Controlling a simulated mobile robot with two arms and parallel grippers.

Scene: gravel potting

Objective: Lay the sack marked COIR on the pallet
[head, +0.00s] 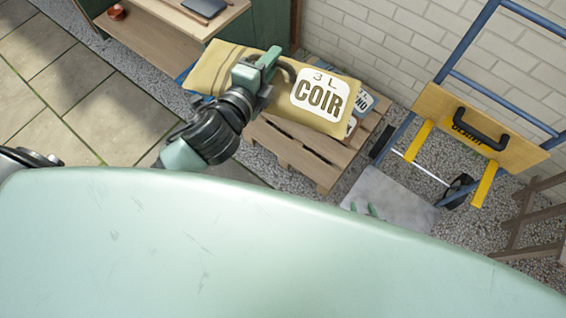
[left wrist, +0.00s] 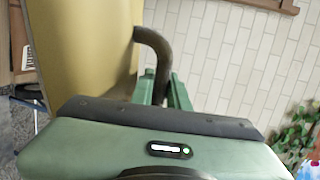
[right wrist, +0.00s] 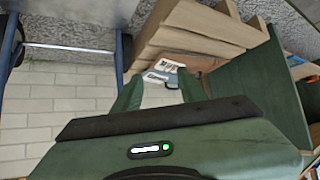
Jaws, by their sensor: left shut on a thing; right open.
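The tan sack marked COIR, 3 L (head: 321,95), is held up in the head view, its label facing up. My left gripper (head: 268,68) is shut on its dark handle, which also shows in the left wrist view (left wrist: 155,55) beside the sack's side (left wrist: 80,45). The wooden pallet (head: 283,157) lies on gravel below the sack, which hides part of it; the pallet also shows in the right wrist view (right wrist: 200,28). Pale labelled sacks (head: 366,100) lie on it, partly hidden.
A blue hand truck (head: 460,50) with a tan, black-handled load (head: 475,128) stands right of the pallet. A brick wall (head: 350,30) runs behind. A wooden bench (head: 150,50) is at the upper left. Paving (head: 80,110) is clear at left.

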